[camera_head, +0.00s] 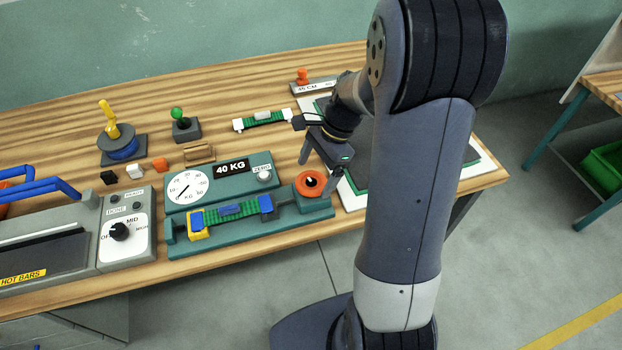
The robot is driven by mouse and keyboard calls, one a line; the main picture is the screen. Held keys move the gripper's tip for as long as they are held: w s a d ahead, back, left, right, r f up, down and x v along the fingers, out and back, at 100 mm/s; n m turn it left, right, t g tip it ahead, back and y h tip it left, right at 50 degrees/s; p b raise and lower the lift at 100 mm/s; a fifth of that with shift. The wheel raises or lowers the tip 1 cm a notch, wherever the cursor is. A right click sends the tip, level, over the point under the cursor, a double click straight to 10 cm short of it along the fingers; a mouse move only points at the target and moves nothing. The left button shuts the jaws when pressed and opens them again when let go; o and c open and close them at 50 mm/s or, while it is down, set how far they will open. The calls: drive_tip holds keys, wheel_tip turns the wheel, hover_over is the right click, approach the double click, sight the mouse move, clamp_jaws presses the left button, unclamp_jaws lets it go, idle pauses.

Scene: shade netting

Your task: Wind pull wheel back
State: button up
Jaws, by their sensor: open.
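The pull wheel (306,189) is an orange disc with a dark hub on the right end of a teal pull tester (215,246). A green webbing strip (245,209) lies along the tester between a yellow-and-blue clamp (196,224) at left and a blue clamp (266,205) near the wheel. The tester's round white dial (187,188) has its black needle pointing to the lower left, beside a 40 KG sign (231,168). My gripper (319,177) is open, fingers pointing down, at the wheel. One finger is behind it and one at its right; contact cannot be told.
At left is a grey hot-bar sealer (122,233) with a knob and blue handles. Behind the tester are a blue-and-yellow spool (122,146), a green joystick (183,125), small blocks and another green strip (264,118). A framed mat (352,186) lies right of the wheel.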

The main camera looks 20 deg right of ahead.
sight(311, 181)
drive_tip(key=shift+x, duration=1.75)
drive_tip(key=shift+s, duration=0.1)
drive_tip(key=c, duration=1)
